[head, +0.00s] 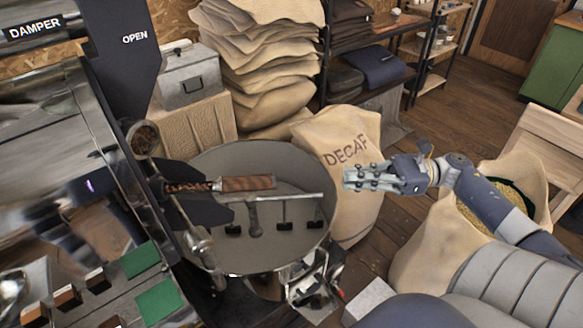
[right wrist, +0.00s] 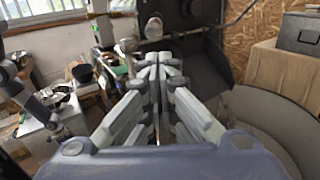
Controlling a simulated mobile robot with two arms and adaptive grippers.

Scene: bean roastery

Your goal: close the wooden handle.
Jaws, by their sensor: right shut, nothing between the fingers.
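The wooden handle (head: 247,183) is a dark brown grip on a metal shaft. It lies roughly level in the head view, pointing right from the roaster's front over the round cooling tray (head: 215,165). My right gripper (head: 347,178) is to the right of the handle, with a clear gap between them. Its fingers are shut and empty, pointing left towards the roaster. In the right wrist view the closed fingertips (right wrist: 158,58) point at the dark machine front; I cannot clearly make out the handle there.
A stirring arm (head: 252,215) with paddles spans the cooling tray. A DECAF sack (head: 345,150) stands behind my right gripper, and an open bean sack (head: 425,255) sits near my right arm. A grey metal box (head: 190,77) is behind the tray. Wooden floor shows at the right.

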